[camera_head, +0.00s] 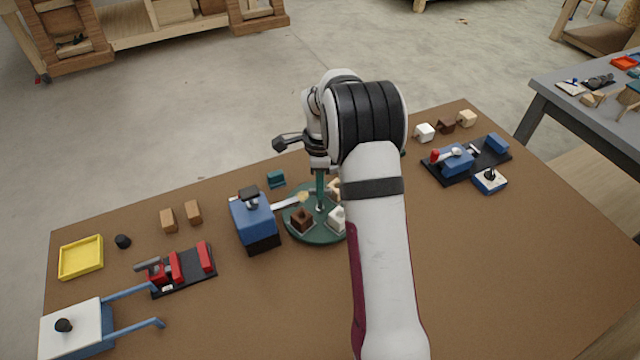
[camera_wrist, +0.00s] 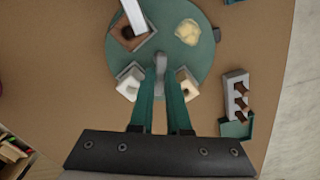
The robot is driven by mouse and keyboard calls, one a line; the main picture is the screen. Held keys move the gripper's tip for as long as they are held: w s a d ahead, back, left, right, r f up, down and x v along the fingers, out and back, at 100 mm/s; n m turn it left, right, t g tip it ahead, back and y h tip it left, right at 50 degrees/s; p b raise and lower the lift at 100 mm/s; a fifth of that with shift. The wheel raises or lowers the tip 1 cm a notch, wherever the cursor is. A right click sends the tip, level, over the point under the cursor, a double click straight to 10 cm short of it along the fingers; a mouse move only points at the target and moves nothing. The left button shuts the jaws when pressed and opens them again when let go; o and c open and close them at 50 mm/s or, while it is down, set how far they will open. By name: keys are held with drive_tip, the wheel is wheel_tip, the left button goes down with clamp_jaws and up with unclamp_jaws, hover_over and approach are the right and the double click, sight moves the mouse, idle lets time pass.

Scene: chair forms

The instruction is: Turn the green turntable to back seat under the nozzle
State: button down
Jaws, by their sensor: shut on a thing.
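The green turntable (camera_head: 312,236) is a round disc, partly hidden by my arm; it fills the upper middle of the wrist view (camera_wrist: 160,52). It bears a brown form (camera_wrist: 128,36), a pale yellow form (camera_wrist: 187,32), a white form (camera_wrist: 130,80) and a cream form (camera_wrist: 187,84). A pale nozzle bar (camera_wrist: 133,14) reaches from the blue box (camera_head: 253,215); its tip overlaps the brown form in the wrist view. My gripper (camera_wrist: 160,88) points down at the turntable's middle, its green fingers shut on a grey handle (camera_wrist: 160,64).
The blue box stands close left of the turntable. A red clamp fixture (camera_head: 180,268), a yellow tray (camera_head: 81,258) and a blue-handled white box (camera_head: 70,328) are further left. A blue fixture (camera_head: 466,160) and small blocks (camera_head: 446,125) are at right. The front middle is clear.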

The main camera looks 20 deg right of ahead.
drive_tip(key=shift+d+r+m, duration=0.1)
drive_tip(key=shift+m, duration=1.9)
drive_tip(key=c, duration=0.9)
unclamp_jaws()
wheel_tip(320, 180, up, 16)
drive_tip(key=shift+f, duration=0.15)
